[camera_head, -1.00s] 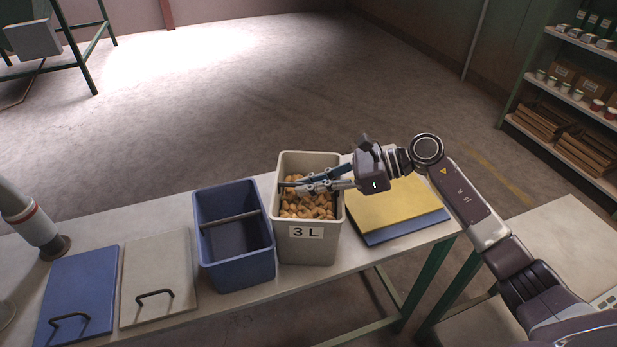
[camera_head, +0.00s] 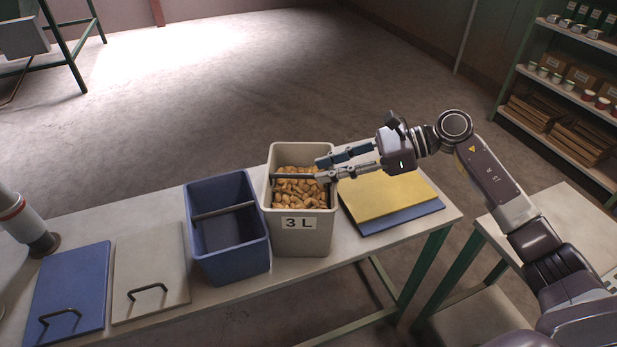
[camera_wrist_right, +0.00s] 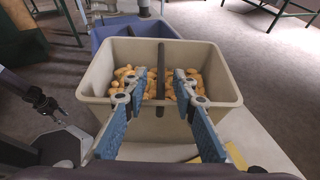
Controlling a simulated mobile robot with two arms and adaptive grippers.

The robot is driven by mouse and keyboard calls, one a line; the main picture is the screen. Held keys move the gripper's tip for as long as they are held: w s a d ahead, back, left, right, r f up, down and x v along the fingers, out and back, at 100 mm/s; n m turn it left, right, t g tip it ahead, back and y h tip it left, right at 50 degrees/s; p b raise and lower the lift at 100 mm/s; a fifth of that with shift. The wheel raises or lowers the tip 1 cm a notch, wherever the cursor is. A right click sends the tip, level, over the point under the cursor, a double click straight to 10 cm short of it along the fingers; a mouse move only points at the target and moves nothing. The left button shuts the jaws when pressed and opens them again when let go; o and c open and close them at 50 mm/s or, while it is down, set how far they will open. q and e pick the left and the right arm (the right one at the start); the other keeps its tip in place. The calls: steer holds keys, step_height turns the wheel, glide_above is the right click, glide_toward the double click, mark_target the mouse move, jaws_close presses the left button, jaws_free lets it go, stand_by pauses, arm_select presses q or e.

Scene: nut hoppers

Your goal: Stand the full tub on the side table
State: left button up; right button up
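The full tub (camera_head: 318,235) is beige, marked 3 L, and holds tan nuts (camera_head: 300,190). It stands upright on the long table (camera_head: 345,250), with a dark bar (camera_wrist_right: 161,70) across its mouth. My right gripper (camera_head: 319,170) is at the tub's right rim, near the bar's right end. In the right wrist view its blue fingers (camera_wrist_right: 158,88) are spread, one on each side of the bar, with visible gaps. The pale side table (camera_head: 565,235) is at the right, partly behind my right arm. My left gripper is not in view.
An empty-looking blue tub (camera_head: 232,262) stands left of the full tub. Blue (camera_head: 75,280) and beige (camera_head: 150,260) handled lids lie further left. A yellow sheet (camera_head: 390,195) on a blue one (camera_head: 410,222) lies to the right. A floor gap separates the two tables.

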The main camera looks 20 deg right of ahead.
steer(key=shift+b+v, duration=0.5)
steer(key=shift+v, duration=2.35)
